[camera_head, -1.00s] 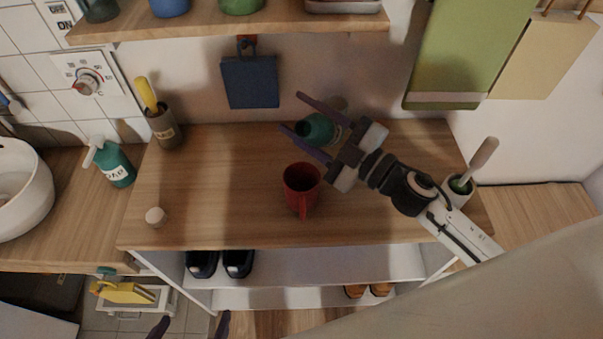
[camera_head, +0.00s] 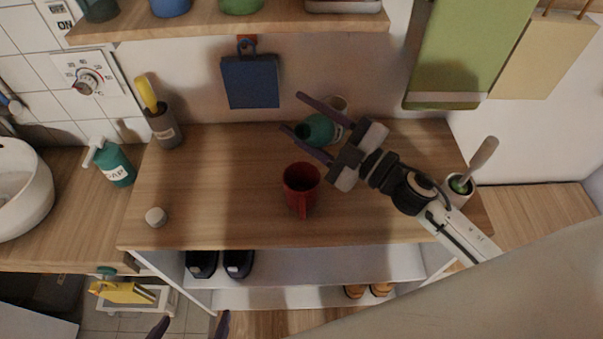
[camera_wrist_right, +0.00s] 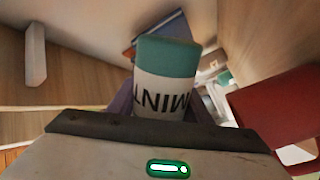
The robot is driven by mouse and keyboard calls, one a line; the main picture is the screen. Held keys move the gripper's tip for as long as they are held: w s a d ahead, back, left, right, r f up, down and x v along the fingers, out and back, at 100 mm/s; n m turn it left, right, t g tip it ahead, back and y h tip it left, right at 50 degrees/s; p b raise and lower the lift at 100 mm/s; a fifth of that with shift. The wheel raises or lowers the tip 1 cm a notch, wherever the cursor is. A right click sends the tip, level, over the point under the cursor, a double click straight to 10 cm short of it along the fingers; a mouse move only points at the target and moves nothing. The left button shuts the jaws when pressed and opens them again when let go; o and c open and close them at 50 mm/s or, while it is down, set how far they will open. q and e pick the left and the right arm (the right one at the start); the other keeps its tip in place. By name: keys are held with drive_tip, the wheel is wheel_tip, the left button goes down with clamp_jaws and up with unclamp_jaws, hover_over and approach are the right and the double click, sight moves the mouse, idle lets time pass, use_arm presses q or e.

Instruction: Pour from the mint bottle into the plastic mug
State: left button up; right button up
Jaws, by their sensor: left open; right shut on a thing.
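The mint bottle (camera_head: 318,130) is teal with a white label. In the head view it is tilted, with its open mouth toward the left, above the back of the wooden shelf top. My right gripper (camera_head: 307,121) is shut on it. In the right wrist view the bottle (camera_wrist_right: 170,80) lies between the fingers, with "MINT" on its label. The red plastic mug (camera_head: 301,188) stands upright on the wood in front of the bottle, its handle toward the front. The mug's inside looks dark. My left gripper (camera_head: 190,325) is open and empty at the bottom edge, away from both.
A small white round cap (camera_head: 156,216) sits at the left front of the wooden top (camera_head: 230,200). A brush holder (camera_head: 164,128) and a soap bottle (camera_head: 115,163) stand left. A toilet-brush pot (camera_head: 456,196) stands right. A wall shelf (camera_head: 230,28) runs above.

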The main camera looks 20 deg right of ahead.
drive_tip(key=shift+w+d+n+b, duration=0.1)
drive_tip(key=shift+n+b, duration=0.3)
drive_tip(key=shift+n, duration=0.1)
idle(0.7)
drive_tip(key=shift+w+d+r+n+y+b, duration=0.1)
drive_tip(key=shift+r+n+y+b, duration=0.1)
drive_tip(key=shift+n+b, duration=0.3)
drive_tip(key=shift+d+r+n+y+b, duration=0.1)
drive_tip(key=shift+n+y+b, duration=0.1)
drive_tip(key=shift+n+b, duration=0.25)
idle(1.5)
drive_tip(key=shift+f+n+b, duration=0.65)
drive_tip(key=shift+b, duration=0.65)
idle(0.4)
drive_tip(key=shift+f+n+b, duration=0.3)
drive_tip(key=shift+n+b, duration=0.1)
drive_tip(key=shift+b, duration=0.3)
drive_tip(key=shift+w+f+n+b, duration=0.1)
drive_tip(key=shift+f+n+b, duration=0.2)
drive_tip(key=shift+b, duration=0.1)
idle(0.5)
drive_tip(key=shift+f+n+y+b, duration=0.3)
drive_tip(key=shift+f+n+b, duration=0.1)
drive_tip(key=shift+b, duration=0.2)
idle(0.5)
